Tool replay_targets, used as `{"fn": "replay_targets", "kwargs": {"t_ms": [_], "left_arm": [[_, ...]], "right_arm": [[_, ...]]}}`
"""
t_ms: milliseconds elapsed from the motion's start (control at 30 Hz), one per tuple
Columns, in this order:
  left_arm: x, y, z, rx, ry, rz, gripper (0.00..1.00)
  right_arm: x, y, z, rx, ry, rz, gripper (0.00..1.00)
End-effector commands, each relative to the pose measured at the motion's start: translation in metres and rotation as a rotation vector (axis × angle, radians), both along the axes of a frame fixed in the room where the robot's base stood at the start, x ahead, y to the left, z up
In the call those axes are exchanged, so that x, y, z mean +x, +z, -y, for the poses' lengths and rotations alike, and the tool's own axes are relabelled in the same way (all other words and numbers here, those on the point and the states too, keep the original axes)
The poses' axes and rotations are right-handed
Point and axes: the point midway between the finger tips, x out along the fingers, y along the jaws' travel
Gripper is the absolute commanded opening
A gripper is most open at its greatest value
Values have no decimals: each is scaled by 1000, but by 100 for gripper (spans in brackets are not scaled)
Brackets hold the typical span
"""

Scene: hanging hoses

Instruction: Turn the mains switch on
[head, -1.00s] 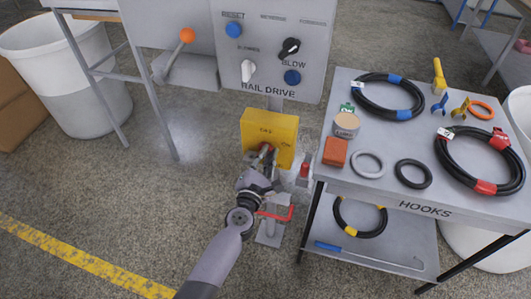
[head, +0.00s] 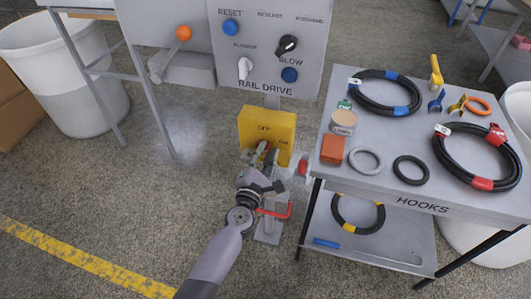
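The mains switch is a yellow box (head: 252,122) on a grey post, with OFF and ON lettering on its face. It stands below the rail drive panel. My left gripper (head: 264,156) is at the lower front of the yellow box, pointing into it. A small reddish part, perhaps the switch handle, shows at the fingertips. The fingers and wrist hide most of it, so I cannot tell its angle or whether the fingers are closed on it. My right gripper is not in view.
The rail drive panel (head: 266,75) with knobs is just above. A lever with an orange ball (head: 183,33) is at its left. The hooks table (head: 385,195), holding hoses and rings, stands close on the right. A red bracket (head: 276,213) is below my wrist.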

Motion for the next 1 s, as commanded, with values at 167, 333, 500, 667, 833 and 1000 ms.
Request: {"fn": "replay_targets", "kwargs": {"t_ms": [167, 333, 500, 667, 833, 1000], "left_arm": [[0, 1, 0, 0, 0, 1, 32], [0, 1, 0, 0, 0, 1, 32], [-10, 0, -3, -2, 1, -1, 32], [-38, -1, -12, -1, 1, -2, 32], [-74, 0, -24, 1, 1, -2, 32], [-100, 0, -33, 3, -1, 0, 32]], "right_arm": [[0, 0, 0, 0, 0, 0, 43], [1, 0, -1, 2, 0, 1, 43], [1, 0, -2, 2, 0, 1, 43], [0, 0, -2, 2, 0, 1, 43], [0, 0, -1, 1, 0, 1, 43], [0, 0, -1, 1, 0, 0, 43]]}}
